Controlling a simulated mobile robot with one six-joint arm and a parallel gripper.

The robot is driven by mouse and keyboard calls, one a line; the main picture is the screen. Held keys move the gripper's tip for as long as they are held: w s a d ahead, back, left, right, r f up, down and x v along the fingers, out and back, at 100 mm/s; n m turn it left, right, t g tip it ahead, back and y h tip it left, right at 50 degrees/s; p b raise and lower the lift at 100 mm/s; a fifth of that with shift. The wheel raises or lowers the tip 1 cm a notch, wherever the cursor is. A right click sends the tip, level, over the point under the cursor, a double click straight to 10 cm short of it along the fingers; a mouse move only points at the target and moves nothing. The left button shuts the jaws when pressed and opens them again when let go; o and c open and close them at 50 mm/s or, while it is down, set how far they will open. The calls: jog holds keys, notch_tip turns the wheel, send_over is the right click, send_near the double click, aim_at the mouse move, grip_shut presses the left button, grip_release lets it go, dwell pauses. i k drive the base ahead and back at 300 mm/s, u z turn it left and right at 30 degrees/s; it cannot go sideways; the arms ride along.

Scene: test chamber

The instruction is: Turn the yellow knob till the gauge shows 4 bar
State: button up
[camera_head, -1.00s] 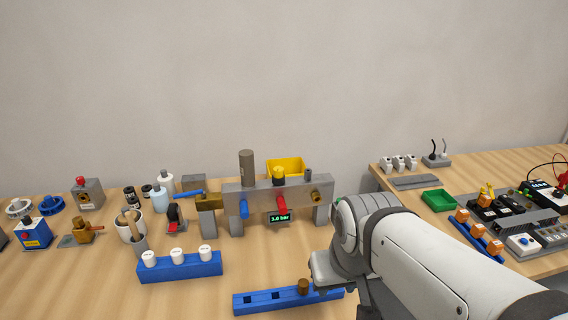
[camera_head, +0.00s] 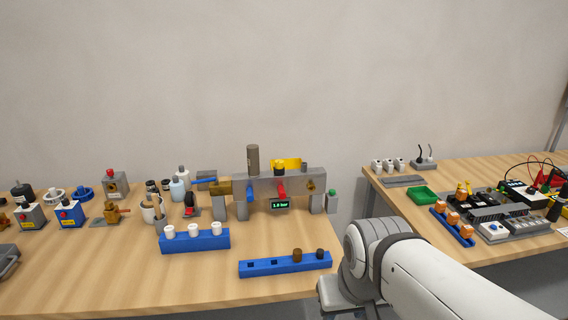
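The yellow knob (camera_head: 279,166) with a dark band sits on top of a grey metal manifold block (camera_head: 235,188) on the left bench. A small black gauge display (camera_head: 280,204) with green digits hangs on the block's front, below a red lever (camera_head: 281,190). The digits are tiny and seem to read 1.0 bar, but I cannot be sure. My arm reaches in from the lower right, and its wrist is at the bottom, right of and in front of the manifold, apart from the knob. My gripper's fingers do not show.
A blue lever (camera_head: 249,194) and a brass fitting (camera_head: 311,186) flank the red lever. A blue rack with white caps (camera_head: 195,243) and a blue block with holes (camera_head: 285,264) stand in front. A gap separates the right bench.

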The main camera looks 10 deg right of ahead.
aim_at(279, 163)
jog(key=u, duration=0.15)
jog(key=i, duration=0.9)
jog(key=z, duration=0.05)
